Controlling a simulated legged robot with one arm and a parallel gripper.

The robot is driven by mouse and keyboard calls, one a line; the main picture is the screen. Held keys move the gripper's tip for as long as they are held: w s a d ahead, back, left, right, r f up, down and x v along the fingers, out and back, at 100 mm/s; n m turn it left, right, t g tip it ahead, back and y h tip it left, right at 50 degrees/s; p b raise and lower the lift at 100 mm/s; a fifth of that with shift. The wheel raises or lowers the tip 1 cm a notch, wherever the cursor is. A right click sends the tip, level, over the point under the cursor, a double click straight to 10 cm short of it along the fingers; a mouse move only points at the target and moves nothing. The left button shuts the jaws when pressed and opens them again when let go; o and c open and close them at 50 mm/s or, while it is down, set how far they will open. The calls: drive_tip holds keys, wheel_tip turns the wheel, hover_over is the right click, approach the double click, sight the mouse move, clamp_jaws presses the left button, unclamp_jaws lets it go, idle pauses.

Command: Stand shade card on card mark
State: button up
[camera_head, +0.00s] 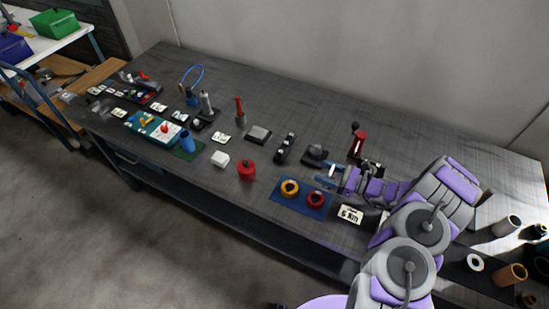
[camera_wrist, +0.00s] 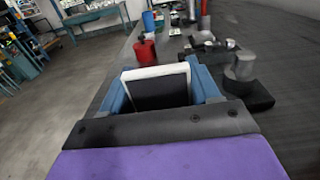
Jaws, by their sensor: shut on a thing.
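My gripper (camera_head: 328,173) is over the right half of the bench in the head view. In the wrist view its two blue fingers (camera_wrist: 160,84) are shut on the shade card (camera_wrist: 158,93), a flat dark panel with a pale edge. The card is between the fingers and stands up from the dark palm. In the head view the card is only a small pale patch at the fingers. Whether it touches the bench is hard to tell. I cannot pick out the card mark for sure in either view.
A blue mat (camera_head: 303,207) with a yellow roll (camera_head: 290,188) and a red roll (camera_head: 316,199) lies in front of my gripper. A "6 mm" label (camera_head: 349,214) is beside it. A red canister (camera_head: 246,170) stands to the left. A dark block (camera_head: 315,153) is close behind.

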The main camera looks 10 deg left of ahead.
drive_tip(key=w+a, duration=0.2)
drive_tip(key=w+a+b, duration=0.1)
drive_tip(key=w+a, duration=0.1)
drive_tip(key=w+a+f+b, duration=0.1)
drive_tip(key=w+a, duration=0.1)
drive_tip(key=a, duration=0.1)
drive_tip(key=shift+w+f, duration=0.1)
drive_tip(key=shift+w, duration=0.15)
drive_tip(key=b+x, duration=0.1)
drive_tip(key=x, duration=0.4)
drive_tip(key=shift+w+a+f, duration=0.1)
drive_tip(key=shift+w+f, duration=0.1)
drive_tip(key=shift+w, duration=0.05)
drive_tip(key=f, duration=0.1)
drive_tip(key=d+f+b, duration=0.1)
drive_tip(key=f, duration=0.1)
drive_tip(key=shift+w+d+f, duration=0.15)
drive_tip(key=shift+a, duration=0.6)
drive_tip(key=o, duration=0.8)
drive_tip(key=shift+a+f, duration=0.1)
drive_tip(key=shift+c, duration=0.2)
drive_tip(key=shift+d, duration=0.5)
drive_tip(key=p+v, duration=0.2)
drive_tip(key=v, duration=1)
drive_tip(key=shift+a+p, duration=0.1)
drive_tip(key=shift+p, duration=0.2)
